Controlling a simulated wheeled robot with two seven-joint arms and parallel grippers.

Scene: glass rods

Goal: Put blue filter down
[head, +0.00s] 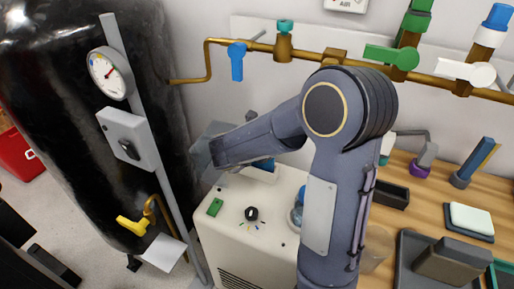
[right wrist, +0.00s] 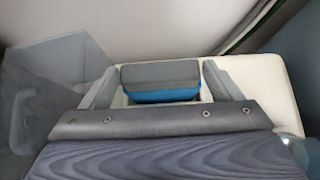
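The blue filter (right wrist: 160,82) is a small block with a grey top and a blue band. It lies between the two fingers of my right gripper (right wrist: 160,76) in the right wrist view. The fingers stand wide apart, with what looks like a narrow gap on each side of the block. In the head view, a blue part of the filter (head: 264,163) shows below my right wrist, at the top back of the white machine (head: 238,228). My right arm hides most of that spot. The filter's underside is hidden. My left gripper is not in view.
A grey see-through panel (right wrist: 55,85) rises left of the fingers. A black tank (head: 75,90) stands left, and brass pipes with valves (head: 283,45) run along the back wall. The wooden bench (head: 430,193) at right holds trays and small parts.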

